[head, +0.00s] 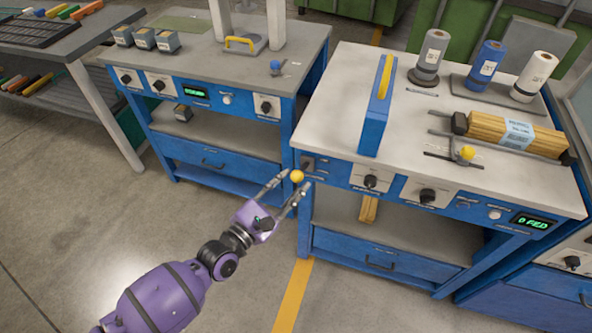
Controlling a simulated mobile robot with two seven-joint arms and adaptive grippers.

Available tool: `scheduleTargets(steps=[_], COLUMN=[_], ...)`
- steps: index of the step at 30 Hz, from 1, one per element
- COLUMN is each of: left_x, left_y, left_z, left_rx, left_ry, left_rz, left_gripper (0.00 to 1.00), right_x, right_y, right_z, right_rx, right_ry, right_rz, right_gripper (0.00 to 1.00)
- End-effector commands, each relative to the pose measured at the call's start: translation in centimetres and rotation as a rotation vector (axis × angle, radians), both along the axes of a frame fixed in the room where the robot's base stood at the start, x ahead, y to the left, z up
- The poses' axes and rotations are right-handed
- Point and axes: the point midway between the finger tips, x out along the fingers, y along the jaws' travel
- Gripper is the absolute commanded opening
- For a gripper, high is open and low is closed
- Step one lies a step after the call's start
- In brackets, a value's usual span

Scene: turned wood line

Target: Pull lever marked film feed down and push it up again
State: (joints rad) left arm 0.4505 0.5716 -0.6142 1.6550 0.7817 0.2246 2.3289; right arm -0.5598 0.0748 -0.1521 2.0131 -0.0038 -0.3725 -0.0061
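A lever with a yellow ball knob (297,176) sits at the left end of the blue front panel of the right-hand bench (405,122). Its label is too small to read, and its shaft is mostly hidden. My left gripper (297,179) reaches up from below with its two fingers spread, one on each side of the knob. I cannot tell whether either finger touches it. A green display (532,221) at the panel's right end reads "0 FED". My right gripper is not in view.
The panel also has black rotary knobs (371,181). On the bench top are a blue upright frame (378,105), film rolls (486,62), a wrapped wood bundle (515,134) and another yellow ball (467,153). Another blue bench (190,105) stands left. The floor in front is clear.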

Motion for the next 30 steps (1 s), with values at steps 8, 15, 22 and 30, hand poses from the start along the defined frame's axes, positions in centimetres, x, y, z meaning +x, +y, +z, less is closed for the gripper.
scheduleTargets(steps=[8, 15, 22, 30], left_x=[3.5, 4.2, 4.2, 4.2], left_y=[-2.5, -3.1, -3.1, -3.1], left_z=[0.2, 0.0, 0.0, 0.0], left_rx=[0.001, 0.003, 0.003, 0.003], left_ry=[-0.003, -0.001, -0.001, -0.001], left_rz=[0.001, 0.0, 0.0, 0.0], left_gripper=[0.34, 0.34, 0.26, 0.0], right_x=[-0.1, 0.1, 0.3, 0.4], right_y=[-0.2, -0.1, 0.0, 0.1], right_z=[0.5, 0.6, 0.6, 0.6], right_rx=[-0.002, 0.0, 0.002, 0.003], right_ry=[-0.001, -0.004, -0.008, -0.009], right_rz=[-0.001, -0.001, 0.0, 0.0], right_gripper=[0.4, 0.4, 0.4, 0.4])
